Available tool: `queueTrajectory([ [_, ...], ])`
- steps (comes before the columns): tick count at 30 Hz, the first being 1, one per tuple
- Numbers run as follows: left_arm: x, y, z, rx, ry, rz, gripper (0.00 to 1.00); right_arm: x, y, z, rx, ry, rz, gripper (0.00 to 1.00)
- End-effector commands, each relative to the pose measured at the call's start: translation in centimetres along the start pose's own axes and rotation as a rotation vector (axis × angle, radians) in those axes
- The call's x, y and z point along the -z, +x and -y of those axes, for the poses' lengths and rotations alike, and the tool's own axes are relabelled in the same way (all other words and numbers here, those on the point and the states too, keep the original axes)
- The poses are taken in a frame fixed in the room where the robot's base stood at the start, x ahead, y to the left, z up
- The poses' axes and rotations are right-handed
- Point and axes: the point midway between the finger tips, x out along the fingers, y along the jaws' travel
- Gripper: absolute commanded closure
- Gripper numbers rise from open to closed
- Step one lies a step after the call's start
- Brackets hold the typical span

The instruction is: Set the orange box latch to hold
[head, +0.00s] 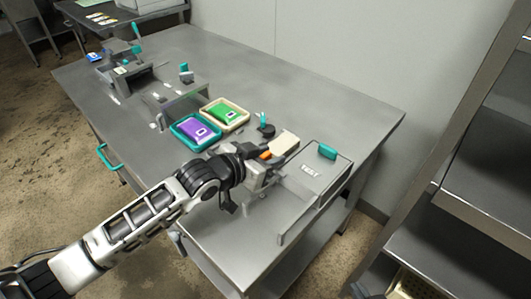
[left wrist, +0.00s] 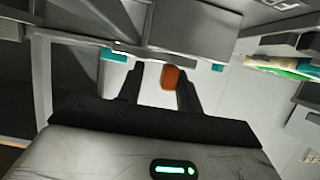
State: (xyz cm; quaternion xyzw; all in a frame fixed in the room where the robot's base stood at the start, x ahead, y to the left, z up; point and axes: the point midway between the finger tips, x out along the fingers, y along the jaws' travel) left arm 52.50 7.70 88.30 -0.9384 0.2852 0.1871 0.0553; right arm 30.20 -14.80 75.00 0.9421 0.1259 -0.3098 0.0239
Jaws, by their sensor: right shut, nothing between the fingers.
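The orange box latch (head: 265,155) shows as a small orange piece beside a beige-topped grey box (head: 285,143) on the steel table. My left gripper (head: 260,151) is at this box, with its fingers partly hidden in the head view. In the left wrist view, the orange latch (left wrist: 170,77) appears between the open fingers of my left gripper (left wrist: 158,88), closer to the right finger. A gap shows on the other side; I cannot tell whether the right finger touches it.
A teal tray (head: 175,131) with a purple pack and a cream tray (head: 243,108) with a green pack stand behind my left gripper. A framed panel with a teal handle (head: 327,152) is to the right. The table's far right (head: 365,110) is clear.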

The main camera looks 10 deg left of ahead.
Motion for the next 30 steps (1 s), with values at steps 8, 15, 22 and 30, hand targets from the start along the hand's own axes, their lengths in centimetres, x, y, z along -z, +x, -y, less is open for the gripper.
queueTrajectory([
  [8,0.0,-0.4,0.2,0.004,0.001,0.000,0.65,0.0,-0.1,0.0,0.000,0.001,0.002,1.00],
  [15,-0.1,-4.4,0.2,0.004,0.004,0.003,0.65,-0.2,-0.2,0.2,0.000,0.009,0.008,1.00],
  [22,-0.2,-10.1,0.1,0.003,0.004,0.004,0.65,-0.3,-0.2,0.3,0.000,0.014,0.008,1.00],
  [30,-0.1,-14.8,0.1,0.003,0.002,0.003,0.65,-0.4,-0.1,0.3,0.001,0.014,0.008,1.00],
])
